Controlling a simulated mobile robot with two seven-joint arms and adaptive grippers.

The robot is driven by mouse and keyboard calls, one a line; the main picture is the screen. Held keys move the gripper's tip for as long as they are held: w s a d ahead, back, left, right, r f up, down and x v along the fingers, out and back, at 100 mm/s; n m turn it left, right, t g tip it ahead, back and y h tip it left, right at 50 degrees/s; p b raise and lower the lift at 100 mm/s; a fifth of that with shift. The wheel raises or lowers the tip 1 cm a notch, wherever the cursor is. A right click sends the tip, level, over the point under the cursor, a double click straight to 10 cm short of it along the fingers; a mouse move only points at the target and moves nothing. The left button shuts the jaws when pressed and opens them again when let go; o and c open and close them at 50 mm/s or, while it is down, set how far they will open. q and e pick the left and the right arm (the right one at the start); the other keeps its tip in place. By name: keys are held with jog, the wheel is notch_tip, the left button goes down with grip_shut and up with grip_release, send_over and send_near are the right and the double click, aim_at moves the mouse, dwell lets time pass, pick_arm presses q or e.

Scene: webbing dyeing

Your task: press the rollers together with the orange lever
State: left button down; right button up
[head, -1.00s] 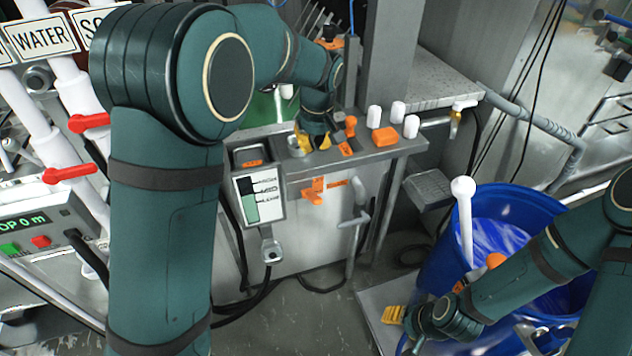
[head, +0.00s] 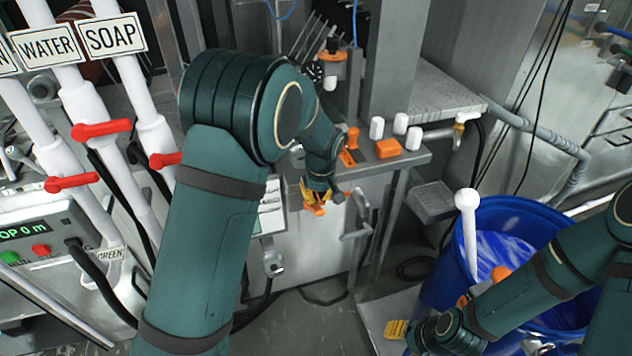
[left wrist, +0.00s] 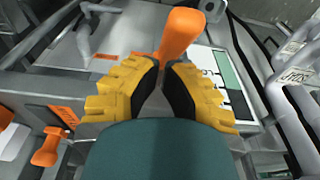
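The orange lever (left wrist: 180,35) sticks out at the fingertips of my left gripper (left wrist: 163,72) in the left wrist view. The yellow fingers with black pads are drawn close together, one on each side of the lever's lower end. In the head view my left gripper (head: 313,200) is low at the front panel below the ledge, with a bit of the orange lever (head: 316,211) showing at its tips. The fingers hide the lever's base. The rollers cannot be made out clearly. My right gripper (head: 397,329) is low by the blue barrel, small and partly hidden.
On the ledge above are an orange block (head: 388,148), white knobs (head: 400,123) and a small orange handle (head: 352,138). A blue barrel (head: 560,212) stands at the right. Red-handled pipes (head: 100,129) stand at the left.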

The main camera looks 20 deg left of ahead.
pick_arm(q)
jog(key=shift+f, duration=0.25)
jog(key=shift+s+d, duration=0.1)
jog(key=shift+s+d+f+t+b, duration=0.1)
jog(key=shift+s+f+t+b, duration=0.05)
jog(key=shift+t+b, duration=0.2)
